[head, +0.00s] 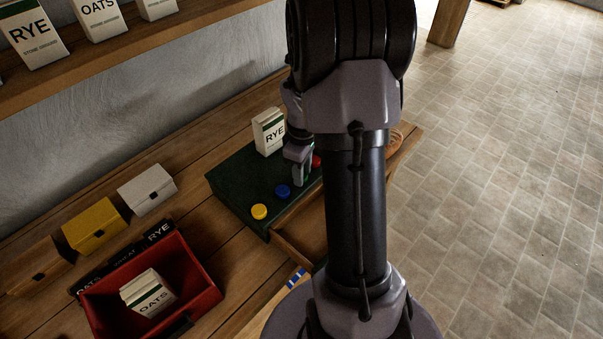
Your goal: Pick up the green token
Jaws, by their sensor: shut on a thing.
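My gripper (299,180) points down over a dark green board (228,179) on the wooden bench. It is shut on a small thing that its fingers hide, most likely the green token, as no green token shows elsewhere. A blue token (283,191) lies on the board just left of the fingers, and a yellow token (259,211) lies further to the front left. A red token (316,160) shows partly at the right, beside my arm. I cannot tell whether the held thing still touches the board.
A white RYE box (268,132) stands on the board close behind my gripper. A red crate (205,291) holding an OATS box (148,292) is at the front left. My arm hides the bench's right part.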

